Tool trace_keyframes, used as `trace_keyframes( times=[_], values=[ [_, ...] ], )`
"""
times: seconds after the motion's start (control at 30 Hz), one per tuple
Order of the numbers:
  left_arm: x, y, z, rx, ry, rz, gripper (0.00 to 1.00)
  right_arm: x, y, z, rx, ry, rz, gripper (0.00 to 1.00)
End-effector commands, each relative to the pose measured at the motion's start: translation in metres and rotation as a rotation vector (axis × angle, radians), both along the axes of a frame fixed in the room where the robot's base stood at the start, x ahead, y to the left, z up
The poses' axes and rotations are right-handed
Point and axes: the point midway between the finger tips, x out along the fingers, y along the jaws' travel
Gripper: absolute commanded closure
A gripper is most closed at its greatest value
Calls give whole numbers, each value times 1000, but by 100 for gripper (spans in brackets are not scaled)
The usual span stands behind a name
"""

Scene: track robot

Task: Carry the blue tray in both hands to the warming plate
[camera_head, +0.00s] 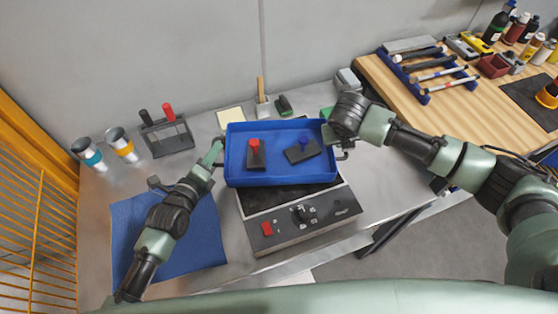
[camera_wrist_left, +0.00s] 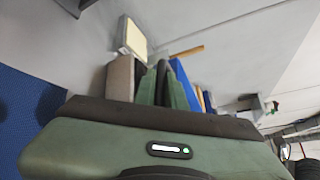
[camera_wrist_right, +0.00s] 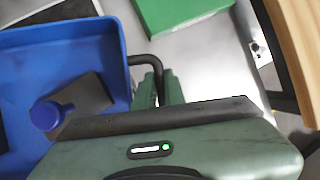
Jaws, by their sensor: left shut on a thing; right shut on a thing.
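The blue tray (camera_head: 232,182) is over the back part of the warming plate (camera_head: 250,200), whose dark top shows below the tray's front edge. I cannot tell whether they touch. In the tray are a dark block with a red knob (camera_head: 256,158) and one with a blue knob (camera_head: 303,152). My left gripper (camera_head: 216,160) is shut on the tray's left handle; the grip is mostly hidden in the left wrist view, where the tray (camera_wrist_left: 184,82) shows behind the fingers. My right gripper (camera_head: 338,146) is shut on the black right handle (camera_wrist_right: 145,60).
A blue mat (camera_head: 205,235) lies left of the plate. A wooden bench (camera_head: 465,110) with tools and bottles is at right. An orange fence (camera_head: 35,215) is at left.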

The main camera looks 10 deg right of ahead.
Motion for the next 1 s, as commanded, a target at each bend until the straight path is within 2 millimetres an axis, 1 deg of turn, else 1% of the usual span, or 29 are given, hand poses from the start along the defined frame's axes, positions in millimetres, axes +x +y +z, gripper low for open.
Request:
trace_keyframes(
  times=[0.2, 0.23, 0.3, 0.57, 0.67, 0.77, 1.0],
  values=[
    [1, 0, -12, -1, -9, 1, 100, 2, 0, -14, 0, -5, -1, 100],
    [0, 0, -14, 1, 0, 0, 83, 0, -1, -13, -1, -1, -1, 84],
    [0, 0, -13, 1, 0, 0, 67, 0, -1, -12, -1, 0, -1, 68],
    [-1, 0, -12, 0, 0, 0, 67, 0, 1, -12, 1, -1, 2, 68],
    [-6, 3, -11, 0, 0, 0, 67, 0, 1, -12, 1, -1, 2, 68],
    [-18, 8, -9, 2, 1, -1, 67, 0, 1, -12, 2, -1, 2, 68],
    [-52, 21, -1, 3, 1, -2, 67, 0, 2, -12, 3, -1, 3, 68]
  ],
)
